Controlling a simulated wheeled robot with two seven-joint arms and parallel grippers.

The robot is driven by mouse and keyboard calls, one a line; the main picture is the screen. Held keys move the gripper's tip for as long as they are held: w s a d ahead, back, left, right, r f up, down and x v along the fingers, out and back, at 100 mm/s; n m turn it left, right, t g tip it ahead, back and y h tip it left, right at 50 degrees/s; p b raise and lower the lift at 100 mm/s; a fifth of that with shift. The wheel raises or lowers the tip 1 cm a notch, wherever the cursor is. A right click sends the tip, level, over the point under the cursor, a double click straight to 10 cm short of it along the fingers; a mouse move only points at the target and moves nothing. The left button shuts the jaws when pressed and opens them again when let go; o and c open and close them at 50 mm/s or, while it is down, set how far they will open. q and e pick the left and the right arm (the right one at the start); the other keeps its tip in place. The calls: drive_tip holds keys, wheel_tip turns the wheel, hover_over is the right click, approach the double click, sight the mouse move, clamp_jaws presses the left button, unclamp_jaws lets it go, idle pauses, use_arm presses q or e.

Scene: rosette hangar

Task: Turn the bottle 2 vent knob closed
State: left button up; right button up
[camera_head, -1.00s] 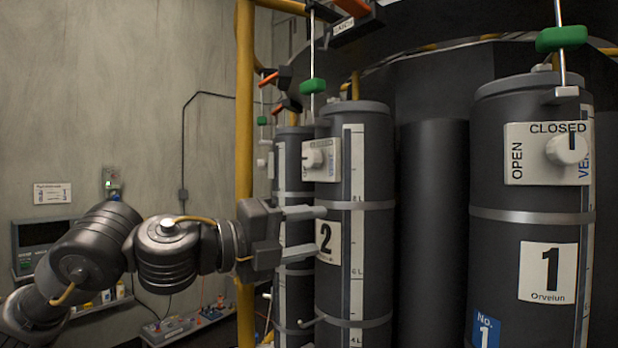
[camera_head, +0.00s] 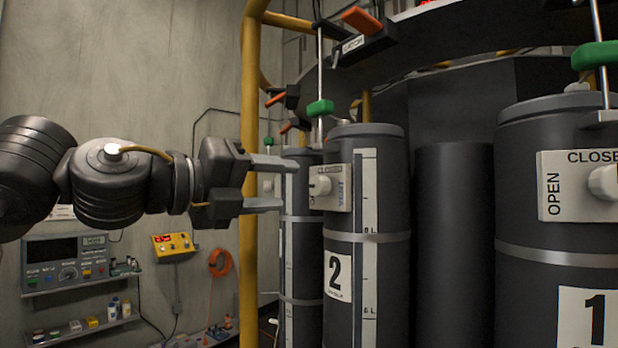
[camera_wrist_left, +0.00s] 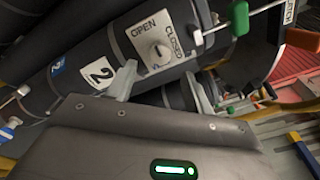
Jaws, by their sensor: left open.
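Bottle 2 (camera_head: 339,312) is a dark upright cylinder with a "2" label. Near its top a white plate (camera_head: 345,176) carries the pale vent knob (camera_head: 320,186). In the left wrist view the knob (camera_wrist_left: 158,53) sits on the plate between the words OPEN and CLOSED. A short dark mark shows on it; I cannot tell for sure which word it points to. My left gripper (camera_head: 283,184) is open and empty, its two fingers at knob height, just left of the plate and apart from the knob. My right gripper is not in view.
Bottle 1 (camera_head: 545,222) with its own knob stands at the right. A yellow post (camera_head: 250,110) rises near my left gripper. A green-handled valve rod (camera_head: 320,108) stands above bottle 2. Wall instruments (camera_head: 66,262) and a shelf are at the left.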

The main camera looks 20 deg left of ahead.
sight(315, 187)
use_arm(q)
drive_tip(key=p+x, duration=0.2)
drive_tip(key=x, duration=0.4)
drive_tip(key=shift+w+d, duration=0.2)
drive_tip(key=shift+w, duration=0.05)
drive_tip(key=c, duration=1)
